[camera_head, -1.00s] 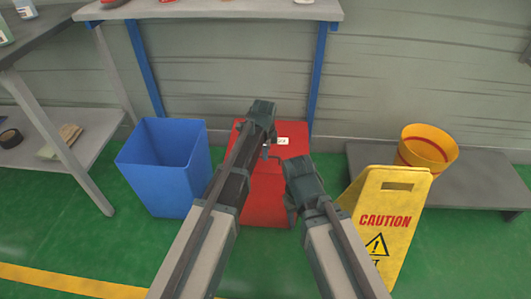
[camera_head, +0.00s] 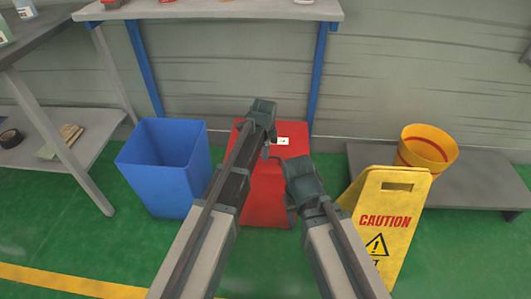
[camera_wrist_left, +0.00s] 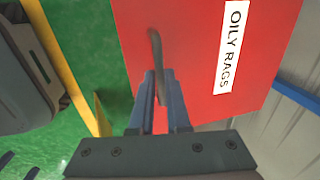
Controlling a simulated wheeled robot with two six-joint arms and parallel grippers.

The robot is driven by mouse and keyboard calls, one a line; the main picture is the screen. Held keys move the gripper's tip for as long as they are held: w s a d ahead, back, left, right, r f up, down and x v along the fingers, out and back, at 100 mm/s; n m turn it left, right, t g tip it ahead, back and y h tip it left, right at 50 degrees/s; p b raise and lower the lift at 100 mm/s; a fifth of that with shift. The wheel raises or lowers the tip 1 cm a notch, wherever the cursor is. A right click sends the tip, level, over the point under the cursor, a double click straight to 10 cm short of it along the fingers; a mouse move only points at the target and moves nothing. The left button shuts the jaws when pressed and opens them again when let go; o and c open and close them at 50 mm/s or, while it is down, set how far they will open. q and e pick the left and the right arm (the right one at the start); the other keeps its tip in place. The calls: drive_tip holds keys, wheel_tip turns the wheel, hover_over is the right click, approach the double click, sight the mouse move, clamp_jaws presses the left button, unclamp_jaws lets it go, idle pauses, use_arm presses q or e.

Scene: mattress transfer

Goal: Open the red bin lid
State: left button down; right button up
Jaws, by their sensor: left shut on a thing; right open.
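The red bin (camera_head: 268,205) stands on the green floor, partly covered by my arms. Its lid (camera_head: 293,132) looks closed and carries a white label; in the left wrist view the red lid (camera_wrist_left: 200,25) has a label reading "OILY RAGS" (camera_wrist_left: 231,45). A dark bent handle (camera_wrist_left: 164,60) rises from the lid. My left gripper (camera_head: 267,148) is over the lid; its fingers (camera_wrist_left: 163,92) are shut on the handle. My right gripper (camera_head: 290,200) is open and empty in front of the bin's right side.
A blue open bin (camera_head: 160,170) stands left of the red bin. A yellow caution sign (camera_head: 388,225) is to the right, before a grey low platform (camera_head: 480,185) with a yellow bucket (camera_head: 428,150). A shelf (camera_head: 210,10) overhangs behind.

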use_arm(q)
drive_tip(key=w+r+g+p, duration=0.2)
drive_tip(key=w+r+p, duration=0.7)
drive_tip(key=r+p, duration=0.5)
drive_tip(key=shift+w+r+g, duration=0.2)
drive_tip(key=shift+r+g, duration=0.1)
drive_tip(key=c, duration=0.9)
unclamp_jaws()
drive_tip(key=shift+w+f, duration=0.15)
drive_tip(key=shift+f, duration=0.05)
drive_tip(key=shift+s+r+p, duration=0.2)
drive_tip(key=shift+p, duration=0.1)
